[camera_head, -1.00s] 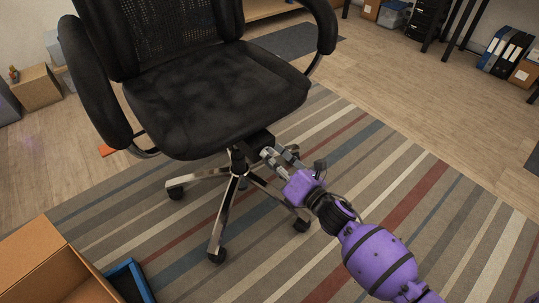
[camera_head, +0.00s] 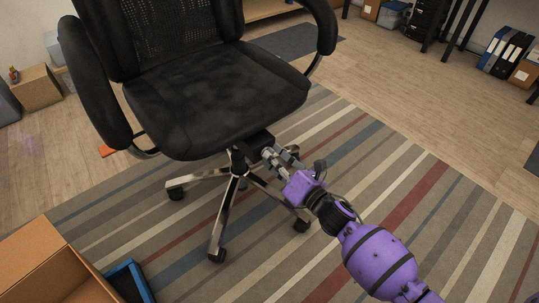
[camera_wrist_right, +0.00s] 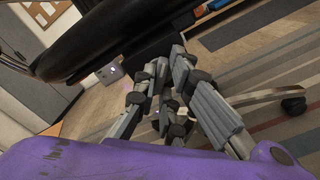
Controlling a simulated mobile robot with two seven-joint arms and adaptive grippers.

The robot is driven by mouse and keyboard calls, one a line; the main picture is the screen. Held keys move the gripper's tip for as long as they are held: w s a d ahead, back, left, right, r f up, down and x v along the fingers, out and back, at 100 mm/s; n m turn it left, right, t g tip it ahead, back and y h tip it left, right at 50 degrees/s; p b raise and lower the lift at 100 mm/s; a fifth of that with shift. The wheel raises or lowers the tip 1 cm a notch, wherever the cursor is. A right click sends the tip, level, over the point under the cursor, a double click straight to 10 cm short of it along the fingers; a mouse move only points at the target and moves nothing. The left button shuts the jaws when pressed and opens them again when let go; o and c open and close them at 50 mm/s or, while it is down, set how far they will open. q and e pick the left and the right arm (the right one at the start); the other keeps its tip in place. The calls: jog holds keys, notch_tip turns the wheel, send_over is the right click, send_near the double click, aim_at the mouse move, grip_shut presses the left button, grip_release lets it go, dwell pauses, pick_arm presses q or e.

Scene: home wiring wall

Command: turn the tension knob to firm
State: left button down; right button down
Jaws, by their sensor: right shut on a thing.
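The black office chair (camera_head: 215,92) stands on the striped rug, with its dark mechanism box (camera_head: 258,141) under the seat. My right gripper (camera_head: 272,153) reaches in from the lower right, with its fingertips under the front right of the seat. In the right wrist view the gripper (camera_wrist_right: 163,80) has its grey fingers close together below the dark seat underside. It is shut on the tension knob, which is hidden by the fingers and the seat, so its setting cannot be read. My left gripper is out of view.
The chair's metal star base (camera_head: 238,185) with casters spreads just below and left of my right gripper. An open cardboard box (camera_head: 38,262) and a blue tray (camera_head: 128,281) sit at the lower left. The rug to the right is clear.

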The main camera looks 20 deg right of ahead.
dwell(0.4)
jog(key=shift+m+p, duration=0.4)
jog(key=shift+m, duration=0.6)
jog(key=c, duration=2.3)
grip_release()
jog(key=shift+m, duration=0.4)
jog(key=o, duration=0.5)
jog(key=shift+o, duration=0.2)
jog(key=shift+s, duration=0.15)
jog(key=v, duration=1.1)
jog(key=shift+s, duration=0.35)
